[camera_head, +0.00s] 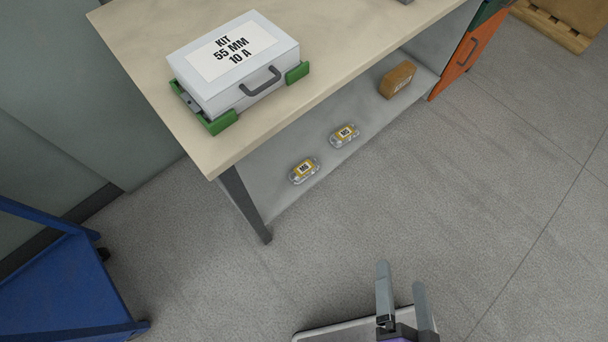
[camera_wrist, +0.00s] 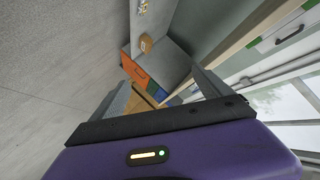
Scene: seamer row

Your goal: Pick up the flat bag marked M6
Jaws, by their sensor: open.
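Two small clear flat bags with yellow labels lie on the grey lower shelf under the workbench in the head view. One bag (camera_head: 304,171) is nearer the bench's front leg; the other bag (camera_head: 344,135) lies further along to the right. Their lettering is too small to tell surely which is M6. A bag shows partly at the top of the wrist view (camera_wrist: 142,8). My gripper (camera_head: 403,276) is open and empty, low in the head view, over the floor and well apart from both bags. Its two fingers also show in the wrist view (camera_wrist: 161,85).
The lower shelf (camera_head: 270,197) sits under the bench top (camera_head: 142,62), whose edge overhangs it. A brown box (camera_head: 397,80) stands further along the shelf. A white kit case (camera_head: 235,65) rests on the bench top. A blue cart (camera_head: 65,285) is at left. Floor between is clear.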

